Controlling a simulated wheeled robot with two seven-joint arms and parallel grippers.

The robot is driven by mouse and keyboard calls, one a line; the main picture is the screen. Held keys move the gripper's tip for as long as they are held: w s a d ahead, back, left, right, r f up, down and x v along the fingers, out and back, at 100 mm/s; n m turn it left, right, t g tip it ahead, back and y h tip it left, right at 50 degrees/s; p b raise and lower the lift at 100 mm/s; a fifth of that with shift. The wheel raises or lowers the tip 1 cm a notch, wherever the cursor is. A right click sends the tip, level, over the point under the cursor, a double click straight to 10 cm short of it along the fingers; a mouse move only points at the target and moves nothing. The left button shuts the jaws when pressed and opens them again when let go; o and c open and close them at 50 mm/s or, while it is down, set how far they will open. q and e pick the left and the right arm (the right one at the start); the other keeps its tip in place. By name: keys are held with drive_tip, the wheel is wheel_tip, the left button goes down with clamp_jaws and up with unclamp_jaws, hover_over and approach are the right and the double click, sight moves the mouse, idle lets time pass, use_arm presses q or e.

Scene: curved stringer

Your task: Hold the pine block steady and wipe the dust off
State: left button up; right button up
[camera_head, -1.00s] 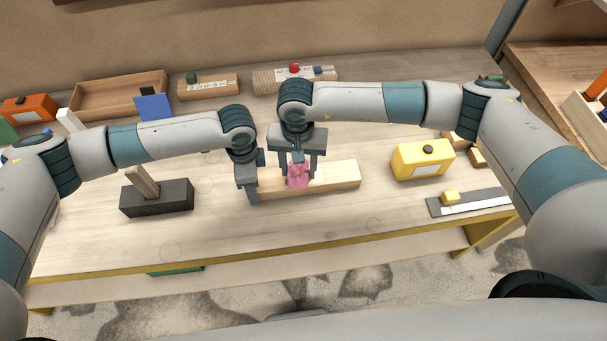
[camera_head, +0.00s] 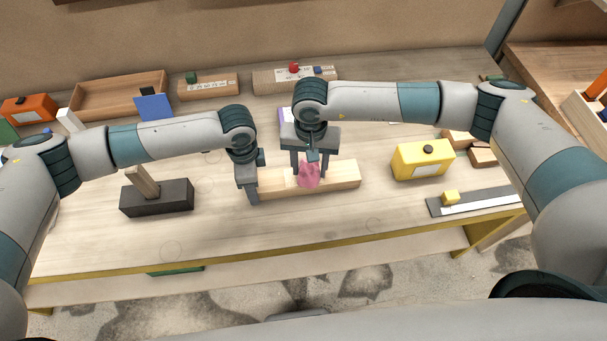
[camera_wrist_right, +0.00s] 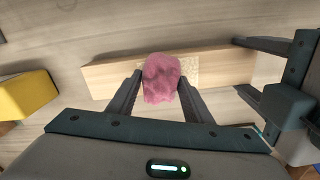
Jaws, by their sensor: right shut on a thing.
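The pine block (camera_head: 342,177) lies flat on the bench and also shows in the right wrist view (camera_wrist_right: 115,75). My left gripper (camera_head: 249,190) is at the block's left end, its two fingers astride the long sides. In the right wrist view the left gripper (camera_wrist_right: 258,70) shows at the right edge. My right gripper (camera_head: 306,172) is shut on a crumpled pink cloth (camera_head: 309,176), which rests on the block's top near its middle. The cloth (camera_wrist_right: 161,78) hides the top beneath it. A pale speckled dust patch (camera_wrist_right: 190,72) shows beside the cloth, towards the left gripper.
A yellow container (camera_head: 422,161) and small wood pieces (camera_head: 482,157) stand to the right. A dark block with an upright stick (camera_head: 157,197) stands to the left. A ruler with a yellow knob (camera_head: 470,204) lies front right. Bench space in front of the block is clear.

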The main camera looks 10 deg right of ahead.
drive_tip(key=shift+a, duration=0.15)
drive_tip(key=shift+a+r, duration=0.1)
drive_tip(key=shift+a, duration=1.2)
drive_tip(key=shift+d, duration=0.15)
drive_tip(key=shift+d, duration=1.35)
drive_tip(key=shift+a, duration=0.15)
drive_tip(key=shift+s+a, duration=0.1)
drive_tip(key=shift+a, duration=1.25)
